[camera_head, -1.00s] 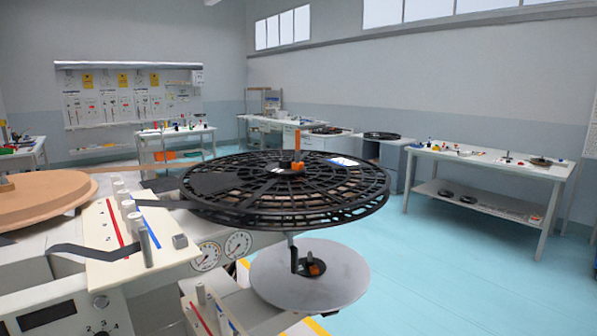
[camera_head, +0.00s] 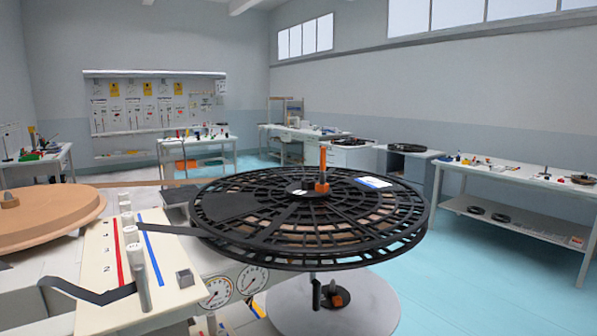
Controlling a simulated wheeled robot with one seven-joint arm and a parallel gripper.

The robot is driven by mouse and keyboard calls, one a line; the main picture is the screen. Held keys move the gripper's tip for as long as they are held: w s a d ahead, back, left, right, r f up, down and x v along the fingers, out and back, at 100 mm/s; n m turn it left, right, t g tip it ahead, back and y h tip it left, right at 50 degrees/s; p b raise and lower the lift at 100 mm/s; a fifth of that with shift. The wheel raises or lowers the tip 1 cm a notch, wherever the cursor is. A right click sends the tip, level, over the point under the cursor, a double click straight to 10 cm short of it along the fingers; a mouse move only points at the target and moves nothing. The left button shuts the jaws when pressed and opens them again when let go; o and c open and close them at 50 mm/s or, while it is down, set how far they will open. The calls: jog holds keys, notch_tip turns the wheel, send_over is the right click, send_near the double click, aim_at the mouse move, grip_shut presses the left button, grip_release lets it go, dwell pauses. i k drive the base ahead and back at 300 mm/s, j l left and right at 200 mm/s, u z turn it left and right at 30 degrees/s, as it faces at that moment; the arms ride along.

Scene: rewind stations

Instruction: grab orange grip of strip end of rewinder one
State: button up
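A large black spoked reel (camera_head: 262,239) lies flat in the middle of the view, with an orange upright piece (camera_head: 323,165) at its hub. A dark strip (camera_head: 172,229) runs from the reel's left edge to the posts of a cream guide plate (camera_head: 100,247). Its other stretch (camera_head: 95,294) hangs bent at the plate's lower left. I cannot make out an orange grip on the strip's end, nor tell which station is rewinder one. My gripper is not in view.
A brown wound disc (camera_head: 45,222) lies at the left. A grey round plate (camera_head: 370,310) with a dark and orange hub sits below the reel. Two gauges (camera_head: 234,286) are under the guide plate. A white workbench (camera_head: 520,188) stands right, with open blue floor (camera_head: 480,290) before it.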

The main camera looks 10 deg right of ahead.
aim_at(322, 177)
jog(key=i+l+u, duration=0.15)
jog(key=i+u, duration=0.15)
jog(key=u, duration=0.15)
jog(key=i+l+u, duration=0.25)
jog(key=u, duration=0.2)
jog(key=i+l+u, duration=0.15)
jog(key=l+u, duration=0.2)
jog(key=u, duration=0.15)
